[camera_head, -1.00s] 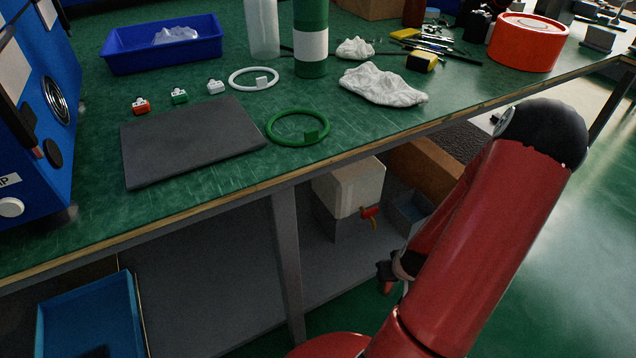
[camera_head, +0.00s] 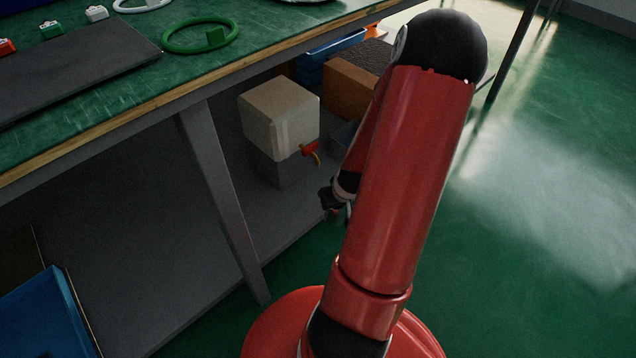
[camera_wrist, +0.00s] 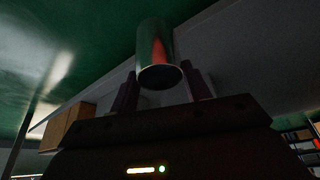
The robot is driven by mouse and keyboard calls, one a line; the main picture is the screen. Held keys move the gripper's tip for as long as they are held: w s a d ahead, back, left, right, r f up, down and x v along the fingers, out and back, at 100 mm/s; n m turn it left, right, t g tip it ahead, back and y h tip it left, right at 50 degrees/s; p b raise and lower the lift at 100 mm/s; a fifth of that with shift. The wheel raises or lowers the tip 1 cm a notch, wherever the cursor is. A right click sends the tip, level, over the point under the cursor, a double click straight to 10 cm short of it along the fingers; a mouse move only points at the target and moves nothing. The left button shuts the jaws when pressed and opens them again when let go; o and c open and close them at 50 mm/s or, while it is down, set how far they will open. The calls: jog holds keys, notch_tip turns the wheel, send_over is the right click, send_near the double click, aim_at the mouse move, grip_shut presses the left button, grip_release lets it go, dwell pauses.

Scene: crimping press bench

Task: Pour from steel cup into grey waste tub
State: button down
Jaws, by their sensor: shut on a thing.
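The steel cup (camera_wrist: 155,45) is a shiny cylinder in the wrist view, with green and red reflections on its side. Its dark round end faces the camera. My gripper (camera_wrist: 163,84) has a finger on each side of the cup and is shut on it. In the head view the cup is not visible, and only a dark bit near my gripper's end of the arm shows beside the red link.
A pale box with a red tap (camera_head: 280,115) stands on a grey block under the bench. A brown box (camera_head: 350,88) and a blue tray (camera_head: 330,45) are behind it. The bench edge and a grey leg (camera_head: 220,200) are left of my arm. Floor at right is clear.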

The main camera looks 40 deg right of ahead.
aim_at(318, 165)
jog(key=w+d, duration=0.1)
jog(key=w, duration=0.3)
jog(key=w+d, duration=0.1)
jog(key=w, duration=0.3)
jog(key=w+d, duration=0.2)
jog(key=w, duration=0.3)
jog(key=shift+r, duration=0.15)
jog(key=shift+f+b, duration=0.45)
jog(key=shift+f, duration=1.1)
jog(key=shift+f, duration=0.1)
jog(key=shift+f, duration=0.15)
jog(key=c, duration=0.7)
grip_release()
